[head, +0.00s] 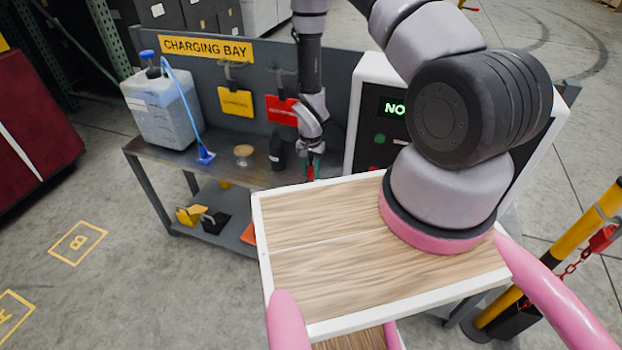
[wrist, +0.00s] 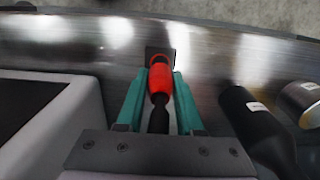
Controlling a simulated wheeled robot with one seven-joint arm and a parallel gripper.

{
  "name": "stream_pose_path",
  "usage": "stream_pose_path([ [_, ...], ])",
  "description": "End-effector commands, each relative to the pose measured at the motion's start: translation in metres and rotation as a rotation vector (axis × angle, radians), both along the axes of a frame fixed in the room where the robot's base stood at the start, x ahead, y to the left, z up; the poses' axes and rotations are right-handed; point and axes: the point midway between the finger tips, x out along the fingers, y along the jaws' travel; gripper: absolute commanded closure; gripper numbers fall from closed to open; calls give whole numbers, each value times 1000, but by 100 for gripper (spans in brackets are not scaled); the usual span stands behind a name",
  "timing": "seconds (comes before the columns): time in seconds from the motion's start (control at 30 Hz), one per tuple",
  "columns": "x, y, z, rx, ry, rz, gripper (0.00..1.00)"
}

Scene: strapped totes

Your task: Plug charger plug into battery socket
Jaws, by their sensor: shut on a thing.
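In the wrist view my gripper (wrist: 158,88) is shut on a red charger plug (wrist: 159,80) with a black cable end. Its teal fingers lie along both sides of the plug. The plug points away from my gripper, toward a small dark patch on the metal bench surface; I cannot tell whether they touch. In the head view my gripper (head: 312,165) is small and low over the bench, with a bit of the red plug (head: 310,174) between the fingers. The plug's tip is hidden behind the wooden top. I cannot make out the battery socket in either view.
A white charger cabinet (head: 367,75) with a display stands right of my gripper. On the bench (head: 165,156) are a blue-capped jug (head: 160,108), a black bottle (head: 277,152) and a tan-topped round item (head: 243,151). The bottle is close beside my gripper in the wrist view (wrist: 250,118).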

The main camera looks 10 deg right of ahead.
Motion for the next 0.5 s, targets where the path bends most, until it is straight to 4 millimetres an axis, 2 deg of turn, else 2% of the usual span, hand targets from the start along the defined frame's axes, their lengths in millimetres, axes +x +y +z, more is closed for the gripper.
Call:
stream_pose_path([
  [0.5, 1, 0, 21, 0, -1, -1, 100],
])
